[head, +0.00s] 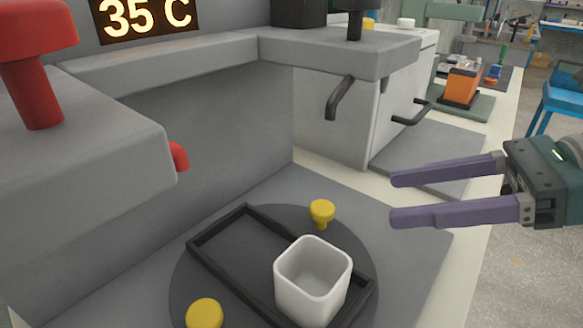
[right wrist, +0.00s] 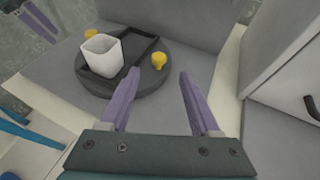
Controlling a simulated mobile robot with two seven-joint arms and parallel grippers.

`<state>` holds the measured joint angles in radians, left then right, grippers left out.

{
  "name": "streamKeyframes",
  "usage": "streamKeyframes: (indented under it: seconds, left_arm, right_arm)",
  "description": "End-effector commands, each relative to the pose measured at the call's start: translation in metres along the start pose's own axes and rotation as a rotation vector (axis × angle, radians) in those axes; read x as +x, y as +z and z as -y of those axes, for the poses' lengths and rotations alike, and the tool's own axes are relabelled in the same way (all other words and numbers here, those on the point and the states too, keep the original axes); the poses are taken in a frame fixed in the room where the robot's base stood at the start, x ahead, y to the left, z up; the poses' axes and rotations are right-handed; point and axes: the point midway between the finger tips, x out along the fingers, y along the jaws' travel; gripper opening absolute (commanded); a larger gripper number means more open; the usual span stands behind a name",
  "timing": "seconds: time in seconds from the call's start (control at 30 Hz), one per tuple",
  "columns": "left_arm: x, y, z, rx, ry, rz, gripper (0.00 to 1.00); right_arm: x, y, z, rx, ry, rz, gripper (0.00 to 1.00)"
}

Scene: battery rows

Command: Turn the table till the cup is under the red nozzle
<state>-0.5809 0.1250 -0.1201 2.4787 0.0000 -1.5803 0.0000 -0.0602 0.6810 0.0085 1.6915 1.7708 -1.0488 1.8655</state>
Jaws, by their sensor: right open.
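The white square cup (head: 312,280) stands upright in a black-rimmed tray (head: 213,238) on the round dark turntable (head: 183,275). Yellow pegs stand on the turntable, one at its back (head: 321,211) and one at its front left (head: 204,313). A red part (head: 178,157) sticks out at the end of the grey left block, which has a red knob-like piece (head: 38,85) on top; the cup is right of and below it. My right gripper (head: 392,198) is open and empty, right of the turntable. In the right wrist view the back peg (right wrist: 159,61) shows between its fingertips. Purple fingers of my left gripper (right wrist: 38,20) show there, blurred.
A white cabinet with dark handles (head: 412,113) stands behind. The grey mat (head: 410,250) between turntable and right gripper is clear. A display (head: 145,16) reads 35 C.

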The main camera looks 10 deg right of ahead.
Motion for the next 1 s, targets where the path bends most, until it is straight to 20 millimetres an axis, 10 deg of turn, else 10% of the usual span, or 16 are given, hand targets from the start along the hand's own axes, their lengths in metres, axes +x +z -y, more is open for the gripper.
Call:
streamKeyframes:
  seconds: [0.4, 0.8, 1.0]
  left_arm:
    - [0.013, 0.003, -0.003, -0.010, 0.007, -0.003, 0.50]
    - [0.014, 0.004, -0.002, -0.006, 0.005, -0.003, 0.50]
    - [0.014, 0.004, -0.001, -0.001, 0.001, -0.003, 0.50]
  right_arm:
    - [0.074, 0.000, -0.001, -0.005, 0.003, 0.001, 0.63]
    - [0.084, 0.000, -0.002, -0.006, 0.003, -0.002, 0.63]
    - [0.084, 0.000, -0.002, -0.006, 0.003, -0.002, 0.42]
